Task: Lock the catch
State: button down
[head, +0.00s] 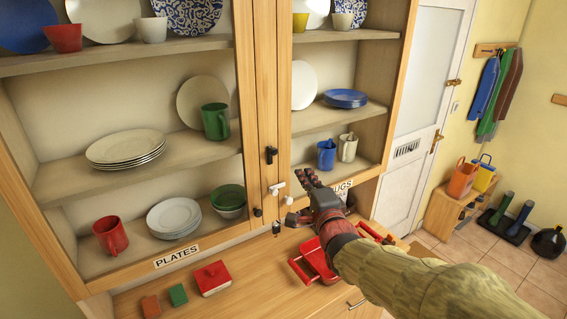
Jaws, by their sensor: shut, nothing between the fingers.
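My gripper (307,178) is shut and empty, in front of the cabinet near the meeting edges of its two doors. A white catch (277,188) sits on the door frame just left of my fingertips, its bar lying roughly crosswise. A black catch (271,155) sits higher on the same frame, its long part roughly upright. I cannot tell which one the task means. I see no clear contact between the fingers and either catch. The glazed left door (246,90) and right door (284,90) look closed.
Below the catches are a dark knob (258,212) and a pale knob (289,200). The counter holds a red tray (316,262) under my arm, a red butter dish (213,278), and green (178,295) and brown blocks (151,306). Dishes stand behind the doors.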

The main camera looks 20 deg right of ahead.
aim_at(280, 156)
jog(key=shift+s, duration=0.1)
jog(key=w+p, duration=0.1)
jog(key=w, duration=0.9)
jog(key=shift+d, duration=0.1)
jog(key=a, duration=0.1)
jog(key=s+a, duration=0.1)
jog(key=a, duration=0.1)
jog(key=shift+a+r, duration=0.1)
jog(key=shift+a, duration=0.05)
jog(key=shift+a+p, duration=0.2)
jog(key=shift+p, duration=0.1)
jog(key=shift+s+a, duration=0.1)
jog(key=shift+s, duration=0.05)
